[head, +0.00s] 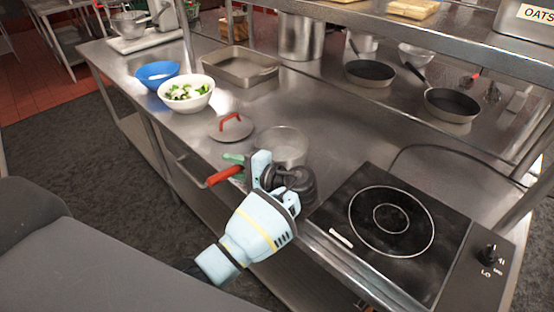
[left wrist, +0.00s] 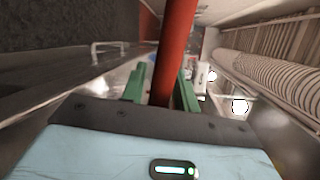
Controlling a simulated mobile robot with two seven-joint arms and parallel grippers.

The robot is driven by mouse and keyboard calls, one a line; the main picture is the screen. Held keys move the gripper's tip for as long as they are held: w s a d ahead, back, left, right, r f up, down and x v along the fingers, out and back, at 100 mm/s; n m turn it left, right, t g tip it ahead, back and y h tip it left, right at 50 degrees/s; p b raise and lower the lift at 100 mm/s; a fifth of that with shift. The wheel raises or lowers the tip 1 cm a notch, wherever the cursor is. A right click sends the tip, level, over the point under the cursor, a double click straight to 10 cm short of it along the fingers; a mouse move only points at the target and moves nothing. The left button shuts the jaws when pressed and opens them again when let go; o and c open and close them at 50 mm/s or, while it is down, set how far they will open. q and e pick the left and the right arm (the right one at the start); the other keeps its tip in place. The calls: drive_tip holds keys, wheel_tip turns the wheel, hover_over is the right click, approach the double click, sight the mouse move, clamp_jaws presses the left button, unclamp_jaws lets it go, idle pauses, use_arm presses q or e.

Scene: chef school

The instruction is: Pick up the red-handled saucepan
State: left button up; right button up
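The saucepan (head: 283,145) is a shiny metal pan near the counter's front edge. Its red handle (head: 222,176) points left and toward me, past the counter edge. My left gripper (head: 236,167) is at the handle, near the pan. In the left wrist view, the red handle (left wrist: 173,50) passes between the two close-set green fingers (left wrist: 162,90); the gripper looks shut on it. I cannot tell whether the pan is lifted off the counter. The gripper body hides part of the handle's join with the pan. My right gripper is not in view.
A lid with a red grip (head: 231,128) lies just behind the handle. A white salad bowl (head: 187,95), a blue bowl (head: 157,73) and a metal tray (head: 240,66) stand farther back. A black cooktop (head: 391,222) is at the right. Two frying pans (head: 451,104) sit behind it.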

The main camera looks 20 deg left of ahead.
use_arm(q)
clamp_jaws()
drive_tip(key=shift+r, duration=0.1)
